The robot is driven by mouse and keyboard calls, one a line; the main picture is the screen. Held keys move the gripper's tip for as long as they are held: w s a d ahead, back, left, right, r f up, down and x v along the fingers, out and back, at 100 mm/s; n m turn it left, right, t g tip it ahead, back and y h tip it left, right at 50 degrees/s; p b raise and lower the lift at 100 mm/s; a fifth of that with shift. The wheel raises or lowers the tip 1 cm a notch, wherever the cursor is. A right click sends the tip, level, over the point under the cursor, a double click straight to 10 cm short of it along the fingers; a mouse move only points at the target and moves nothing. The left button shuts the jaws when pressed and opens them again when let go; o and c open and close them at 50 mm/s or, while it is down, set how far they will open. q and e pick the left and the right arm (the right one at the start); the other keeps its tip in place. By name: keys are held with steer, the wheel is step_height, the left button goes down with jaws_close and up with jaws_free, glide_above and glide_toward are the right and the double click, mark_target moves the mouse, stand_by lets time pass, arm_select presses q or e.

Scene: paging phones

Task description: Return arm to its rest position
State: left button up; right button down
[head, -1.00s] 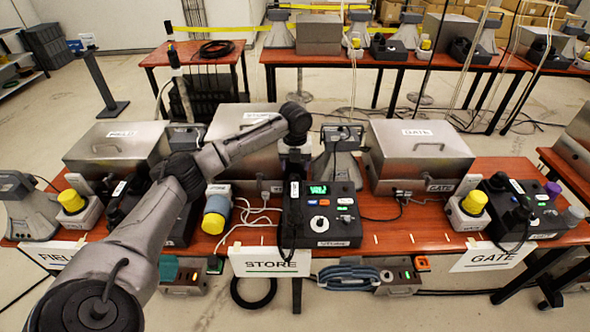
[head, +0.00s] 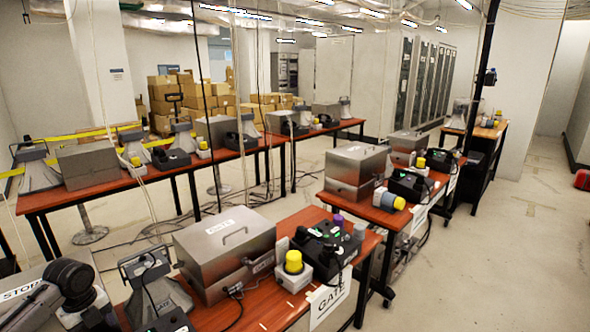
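My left arm (head: 68,282) comes in at the lower left corner in the head view, its rounded wrist above the table beside the STORE box (head: 20,292). The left gripper (head: 97,316) points down at the bottom edge; its fingertips do not show clearly, so I cannot tell whether it is open or shut. The black STORE phone (head: 168,322) is right of it, mostly cut off by the bottom edge. My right gripper is not in view.
A grey metal GATE box (head: 225,250), a yellow-capped unit (head: 293,262) and a black GATE phone (head: 328,248) stand on the red-brown table (head: 262,310). A GATE sign (head: 330,297) hangs at its front edge. More equipment tables stand behind.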

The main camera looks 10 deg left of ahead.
arm_select(q)
steer(key=w+d+r+n+t+y, duration=0.3)
steer(key=r+n, duration=0.2)
steer(key=n, duration=0.2)
steer(key=w+d+r+n+t+y, duration=0.2)
steer(key=w+r+n+t+y, duration=0.1)
steer(key=r+n, duration=0.3)
steer(key=s+d+f+n+t+h, duration=0.25)
steer(key=d+t, duration=0.25)
steer(key=d, duration=1.4)
steer(key=s+d+f+n+g+h, duration=0.15)
steer(key=s+d+f, duration=0.25)
steer(key=s+f, duration=0.6)
steer(key=s+d+f+n+g+h, duration=0.1)
steer(key=s+d+f+g, duration=0.35)
steer(key=s, duration=0.75)
steer(key=s+d+f+n+g+h, duration=0.1)
steer(key=s+d+f, duration=0.3)
steer(key=s+f, duration=0.7)
step_height(320, 180, up, 35)
steer(key=p, duration=3.5)
steer(key=shift+w+d+f, duration=0.15)
steer(key=shift+w+f, duration=0.05)
steer(key=shift+w, duration=0.15)
